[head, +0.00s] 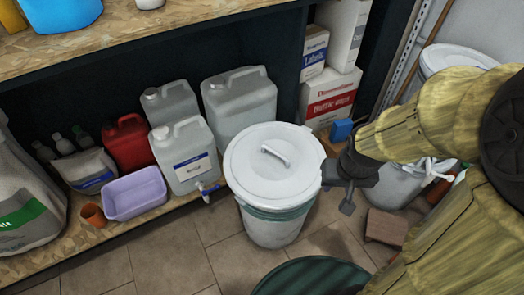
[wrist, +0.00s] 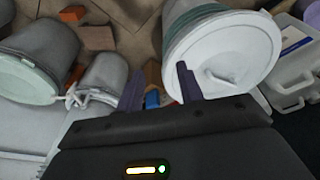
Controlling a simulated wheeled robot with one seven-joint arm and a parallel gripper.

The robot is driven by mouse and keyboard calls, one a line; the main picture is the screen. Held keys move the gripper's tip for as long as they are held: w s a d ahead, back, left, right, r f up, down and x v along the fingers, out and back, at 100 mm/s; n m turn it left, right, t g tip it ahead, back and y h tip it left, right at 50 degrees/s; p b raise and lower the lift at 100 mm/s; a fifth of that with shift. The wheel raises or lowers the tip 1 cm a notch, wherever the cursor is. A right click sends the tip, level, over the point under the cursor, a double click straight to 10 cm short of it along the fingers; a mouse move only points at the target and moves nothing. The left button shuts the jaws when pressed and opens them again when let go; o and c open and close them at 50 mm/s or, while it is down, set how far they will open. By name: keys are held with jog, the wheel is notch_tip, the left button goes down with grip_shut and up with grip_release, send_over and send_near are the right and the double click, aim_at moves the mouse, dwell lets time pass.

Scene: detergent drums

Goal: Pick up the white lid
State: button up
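A round white lid (head: 272,163) with a raised bar handle lies on a white bucket (head: 275,230) standing on the tiled floor. The lid also shows in the wrist view (wrist: 240,45), at the upper right. My gripper (head: 338,188) is just right of the lid's rim in the head view, apart from the handle. In the wrist view its two dark fingers (wrist: 158,76) are spread with nothing between them; the right finger overlaps the lid's edge in the picture. Whether it touches the lid I cannot tell.
Behind the bucket, a low shelf (head: 150,220) holds white jugs (head: 190,155), a red jug (head: 127,143) and a lilac tub (head: 135,193). Detergent boxes (head: 331,95) stand behind right. Another lidded bucket (head: 455,58) is at the far right. A dark green round object (head: 312,277) is in front.

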jog(key=shift+w, duration=0.35)
notch_tip(320, 180, up, 4)
jog(key=n+g+p, duration=0.2)
jog(key=n+p, duration=0.7)
jog(key=n, duration=0.2)
send_over(275, 151)
jog(key=shift+s+a+r, duration=0.15)
jog(key=shift+s+a, duration=0.15)
jog(key=shift+s, duration=0.05)
jog(key=f+b, duration=0.1)
jog(key=f, duration=0.3)
jog(key=f+b, duration=0.2)
jog(key=f, duration=0.2)
jog(key=f+b, duration=0.1)
jog(key=f, duration=0.3)
jog(key=shift+w+d+f, duration=0.15)
jog(key=shift+w+d, duration=0.05)
jog(key=shift+w, duration=0.05)
